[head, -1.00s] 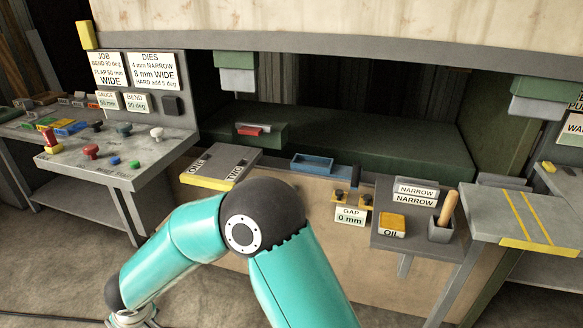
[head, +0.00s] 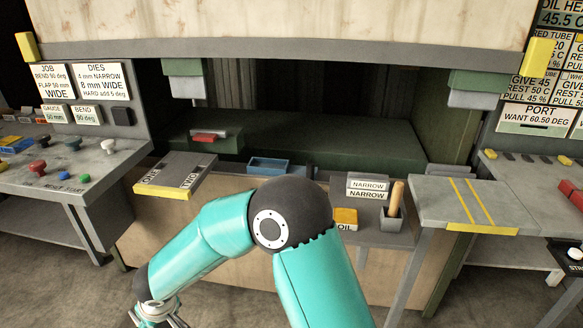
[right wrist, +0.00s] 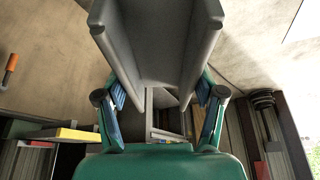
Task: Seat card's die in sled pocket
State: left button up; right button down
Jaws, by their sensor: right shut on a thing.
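In the right wrist view my right gripper (right wrist: 158,105) is shut on a long grey piece (right wrist: 155,60) with a trough-like groove, which looks like a die; no label shows on it. The job card (head: 49,80) reads bend 90 deg, flap 50 mm, WIDE. The dies card (head: 102,81) reads 8 mm WIDE, 4 mm NARROW. In the head view two grey pieces labelled NARROW (head: 367,189) lie on the small front shelf. I cannot tell which part is the sled or see its pocket. One of my arms crosses the head view; no left jaws can be made out.
A grey plate with a yellow front edge (head: 162,191) stands left of a blue tray (head: 268,165). The shelf also holds an oil block (head: 344,217) and a cup with a wooden handle (head: 391,220). A yellow-striped table (head: 500,200) stands right. A control desk (head: 75,175) stands left.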

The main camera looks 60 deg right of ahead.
aim_at(257, 165)
jog(key=z, duration=4.25)
jog(key=k, duration=0.1)
jog(key=u, duration=3)
jog(key=i, duration=1.65)
jog(key=u, duration=0.1)
